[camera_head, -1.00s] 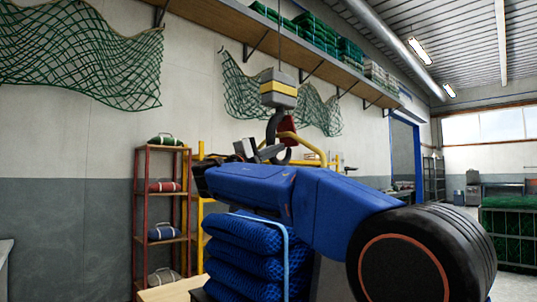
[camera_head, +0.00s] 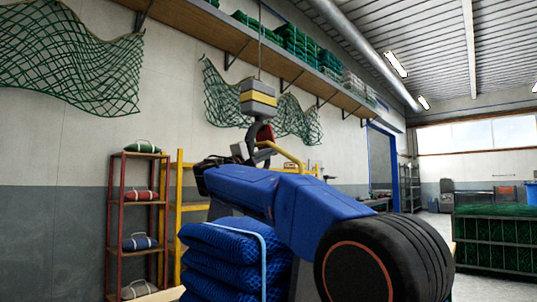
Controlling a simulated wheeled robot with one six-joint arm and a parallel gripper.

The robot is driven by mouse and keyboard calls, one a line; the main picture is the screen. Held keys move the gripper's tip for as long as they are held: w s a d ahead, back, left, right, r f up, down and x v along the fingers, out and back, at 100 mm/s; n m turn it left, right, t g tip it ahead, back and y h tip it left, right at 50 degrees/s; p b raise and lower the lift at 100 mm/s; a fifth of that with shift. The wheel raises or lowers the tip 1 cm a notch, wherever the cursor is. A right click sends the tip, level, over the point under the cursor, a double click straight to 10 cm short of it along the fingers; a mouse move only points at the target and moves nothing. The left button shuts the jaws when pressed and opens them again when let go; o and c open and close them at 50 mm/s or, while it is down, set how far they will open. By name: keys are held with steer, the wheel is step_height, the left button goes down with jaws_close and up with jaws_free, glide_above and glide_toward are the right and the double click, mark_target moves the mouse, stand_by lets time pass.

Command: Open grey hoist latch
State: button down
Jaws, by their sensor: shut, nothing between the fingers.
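The hoist block (camera_head: 258,98), grey with a yellow band, hangs on a thin cable in the upper middle. A dark hook (camera_head: 252,131) hangs below it, with a small red part (camera_head: 265,134) beside it. The grey latch cannot be made out clearly against the hook and my gripper. My gripper (camera_head: 250,152) is at the end of my blue arm, shut and empty, close to the hook's lower part. I cannot tell whether it touches. My arm covers what lies behind and below the hook.
A stack of blue folded nets (camera_head: 225,262) with a light blue strap stands below my arm. A yellow frame (camera_head: 181,215) and a red rack (camera_head: 112,215) with bags stand at left. A green net crate (camera_head: 495,240) is at right. A shelf (camera_head: 190,25) runs above.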

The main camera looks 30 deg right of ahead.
steer(key=shift+w+d, duration=0.2)
steer(key=shift+d, duration=0.35)
steer(key=shift+w+d, duration=0.2)
steer(key=shift+d, duration=0.3)
steer(key=v, duration=1.7)
steer(key=shift+a, duration=0.15)
steer(key=shift+s, duration=0.15)
